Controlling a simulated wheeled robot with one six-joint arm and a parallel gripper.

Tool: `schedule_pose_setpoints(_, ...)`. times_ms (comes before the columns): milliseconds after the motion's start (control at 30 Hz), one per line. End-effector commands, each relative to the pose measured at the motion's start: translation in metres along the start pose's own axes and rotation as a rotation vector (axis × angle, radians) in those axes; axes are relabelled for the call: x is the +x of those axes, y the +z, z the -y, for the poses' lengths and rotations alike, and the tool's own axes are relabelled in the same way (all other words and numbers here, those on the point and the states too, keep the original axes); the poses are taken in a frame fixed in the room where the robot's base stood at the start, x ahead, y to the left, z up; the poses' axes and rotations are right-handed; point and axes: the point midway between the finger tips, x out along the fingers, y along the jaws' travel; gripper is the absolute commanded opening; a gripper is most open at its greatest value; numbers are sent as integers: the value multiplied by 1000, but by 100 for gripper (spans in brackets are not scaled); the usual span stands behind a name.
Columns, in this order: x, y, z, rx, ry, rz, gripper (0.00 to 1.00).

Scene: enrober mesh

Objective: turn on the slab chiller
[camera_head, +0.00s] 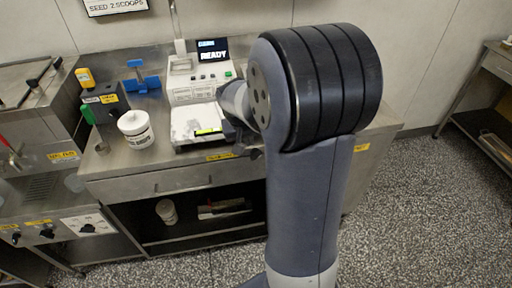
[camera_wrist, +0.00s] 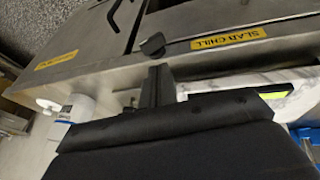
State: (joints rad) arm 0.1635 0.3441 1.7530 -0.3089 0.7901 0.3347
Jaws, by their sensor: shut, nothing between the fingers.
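The SLAB CHILL label (camera_wrist: 229,39) is a yellow strip on the counter's steel front edge. It also shows in the head view (camera_head: 220,156). A small black knob or lever (camera_wrist: 152,44) sits beside the label on that edge. The white marble slab (camera_head: 187,121) lies on the counter, and its edge shows in the wrist view (camera_wrist: 292,97). My gripper (camera_wrist: 159,84) is shut and empty, with its fingertips close to the black knob; I cannot tell if they touch. In the head view my own arm hides most of the gripper.
A white machine (camera_head: 187,82) with a screen (camera_head: 213,50) reading READY stands behind the slab. A white tub (camera_head: 136,129), a black box (camera_head: 104,103) and a blue stand (camera_head: 142,78) are to the left. A drawer (camera_head: 180,182) lies below the counter edge.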

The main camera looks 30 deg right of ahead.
Motion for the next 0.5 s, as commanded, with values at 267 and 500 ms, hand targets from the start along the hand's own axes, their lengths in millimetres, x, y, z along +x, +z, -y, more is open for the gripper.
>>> schedule_pose_setpoints(267,38,8,-11,1,0,2,0)
schedule_pose_setpoints(500,45,10,-14,0,0,0,0)
